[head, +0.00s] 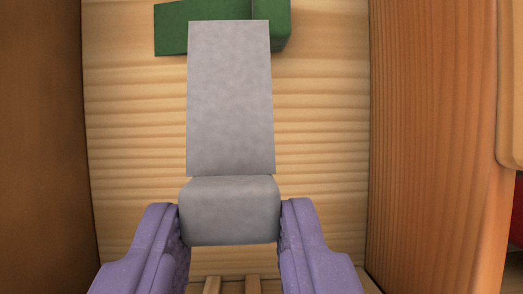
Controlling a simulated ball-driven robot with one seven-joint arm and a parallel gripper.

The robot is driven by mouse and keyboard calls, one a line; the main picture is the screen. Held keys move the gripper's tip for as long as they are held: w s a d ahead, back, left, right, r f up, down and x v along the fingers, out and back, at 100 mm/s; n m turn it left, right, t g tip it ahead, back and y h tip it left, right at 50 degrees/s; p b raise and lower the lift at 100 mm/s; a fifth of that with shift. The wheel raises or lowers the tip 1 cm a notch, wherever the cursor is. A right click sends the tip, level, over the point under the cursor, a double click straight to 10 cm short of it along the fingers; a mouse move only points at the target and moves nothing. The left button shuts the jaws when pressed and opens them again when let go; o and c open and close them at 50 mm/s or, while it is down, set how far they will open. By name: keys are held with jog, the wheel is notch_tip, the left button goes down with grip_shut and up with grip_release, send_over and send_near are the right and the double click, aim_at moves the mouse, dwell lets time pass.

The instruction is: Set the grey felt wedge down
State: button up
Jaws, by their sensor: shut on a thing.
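The grey felt wedge (231,105) is in the middle of the head view, with a long sloping face and a thicker near end. My gripper (231,218) has its two purple fingers on the left and right sides of that thick near end and is shut on it. The wedge's far end overlaps a green object in the picture. I cannot tell whether the wedge touches the wooden surface below it.
A green wedge-like block (172,28) lies at the back on a pale pine surface (325,130). A dark brown wall (40,140) bounds the left and an orange-brown wooden side (435,140) bounds the right. Bare pine shows on both sides of the grey wedge.

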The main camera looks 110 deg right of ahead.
aim_at(239, 225)
jog(key=shift+f+b, duration=0.95)
jog(key=shift+f, duration=1.65)
jog(key=shift+f, duration=0.2)
jog(key=o, duration=1)
jog(key=shift+r, duration=0.1)
jog(key=shift+r, duration=0.3)
jog(key=p+v, duration=0.5)
jog(key=v, duration=0.6)
jog(key=shift+s+d+r, duration=0.25)
